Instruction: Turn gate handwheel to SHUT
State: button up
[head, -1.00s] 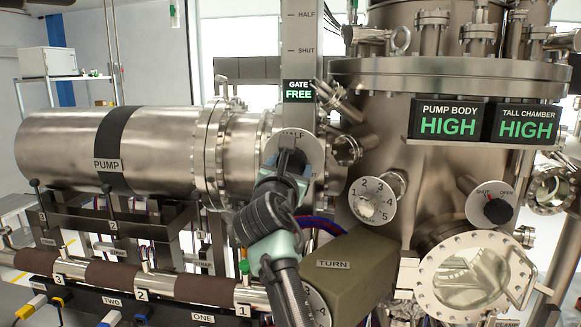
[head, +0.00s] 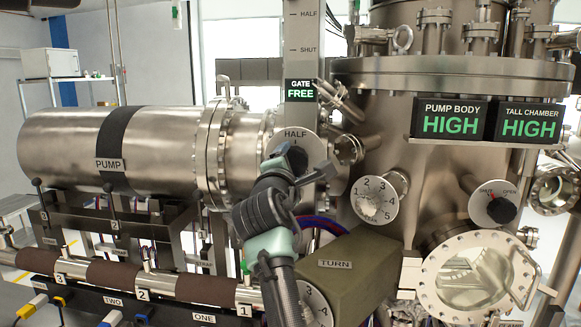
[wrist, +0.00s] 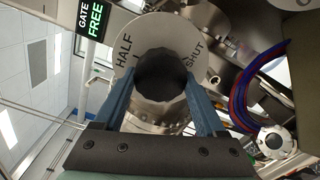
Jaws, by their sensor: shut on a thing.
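The gate handwheel's pale round dial (head: 294,138) is at the centre of the head view, below the green GATE FREE display (head: 300,91). In the wrist view, the dial (wrist: 126,52) reads HALF at upper left and SHUT at right. The dark round handwheel knob (wrist: 162,76) stands in front of it. My gripper (wrist: 161,92) is shut on this knob, one blue finger on each side. In the head view, my gripper (head: 300,163) is rolled over to the right and hides most of the knob. The knob's pointer is not clear.
The steel pump cylinder (head: 70,150) lies left of the dial. A numbered dial (head: 372,201) and a SHUT/OPEN knob (head: 499,209) are to the right on the tall chamber. A brown-green TURN box (head: 350,262) is just right of my forearm. Red and blue cables (wrist: 243,95) hang close by.

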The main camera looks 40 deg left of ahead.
jog(key=m, duration=0.5)
jog(key=shift+m+b, duration=0.3)
jog(key=shift+b, duration=0.1)
jog(key=m+b, duration=0.1)
jog(key=m, duration=0.4)
jog(key=shift+r+m, duration=0.15)
jog(key=shift+m, duration=0.15)
jog(key=m, duration=0.5)
jog(key=shift+w+d+r+b, duration=0.1)
jog(key=shift+b, duration=0.2)
jog(key=m, duration=0.5)
jog(key=shift+m+b, duration=0.3)
jog(key=shift+m, duration=0.1)
jog(key=m, duration=0.4)
jog(key=shift+w+d, duration=0.1)
jog(key=shift+d, duration=0.1)
jog(key=m, duration=0.9)
jog(key=shift+d+m, duration=0.1)
jog(key=shift+m, duration=0.2)
jog(key=shift+w+f+m, duration=0.1)
jog(key=shift+f+m, duration=0.05)
jog(key=shift+m, duration=0.9)
jog(key=shift+f+m, duration=0.1)
jog(key=shift+m, duration=0.95)
